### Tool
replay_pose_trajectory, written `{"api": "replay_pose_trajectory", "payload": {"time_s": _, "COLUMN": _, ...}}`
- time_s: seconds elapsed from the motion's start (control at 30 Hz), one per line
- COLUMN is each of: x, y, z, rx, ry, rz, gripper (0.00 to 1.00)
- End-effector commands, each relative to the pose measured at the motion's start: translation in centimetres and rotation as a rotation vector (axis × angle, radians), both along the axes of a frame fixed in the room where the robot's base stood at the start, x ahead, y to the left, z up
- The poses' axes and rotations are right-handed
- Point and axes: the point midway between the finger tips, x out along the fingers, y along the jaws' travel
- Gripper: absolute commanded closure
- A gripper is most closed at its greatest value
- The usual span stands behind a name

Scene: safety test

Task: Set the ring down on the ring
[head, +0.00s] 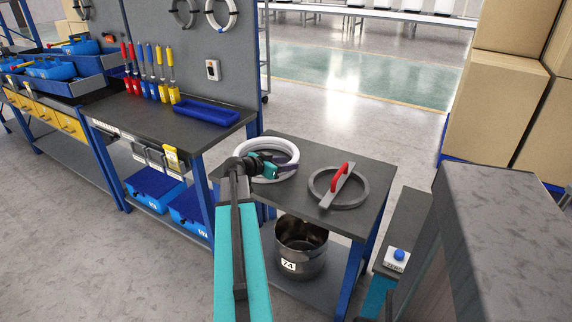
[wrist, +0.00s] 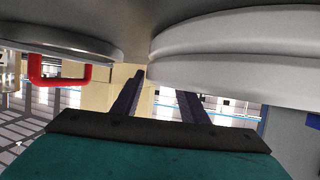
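A thick pale ring (head: 283,148) lies at the back left of a small dark table. A grey rim shows just below it, and in the wrist view the pale ring (wrist: 240,45) has stepped layers; I cannot tell whether two rings are stacked. A grey ring (head: 318,188) with a bar and red handle (head: 341,178) lies apart on the right. In the wrist view its handle (wrist: 60,75) hangs downward. My gripper (head: 299,187) is low at the pale ring's front edge. Its dark fingers (wrist: 161,88) are spread with a gap; the pale ring hides one fingertip.
The small table (head: 325,152) has bare top between and around the rings. A metal pot (head: 302,262) stands on its lower shelf. A workbench with tools and a blue tray (head: 206,112) is at left. A blue button box (head: 398,256) and stacked cartons (head: 495,110) are at right.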

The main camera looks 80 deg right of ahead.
Motion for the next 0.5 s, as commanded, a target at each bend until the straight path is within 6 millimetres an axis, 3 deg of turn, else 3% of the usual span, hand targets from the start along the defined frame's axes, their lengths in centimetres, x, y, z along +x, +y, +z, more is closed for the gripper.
{"api": "replay_pose_trajectory", "payload": {"time_s": 0.5, "x": 0.39, "y": 0.83, "z": 0.27, "rx": 0.002, "ry": 0.001, "rz": -0.001, "gripper": 0.60}}
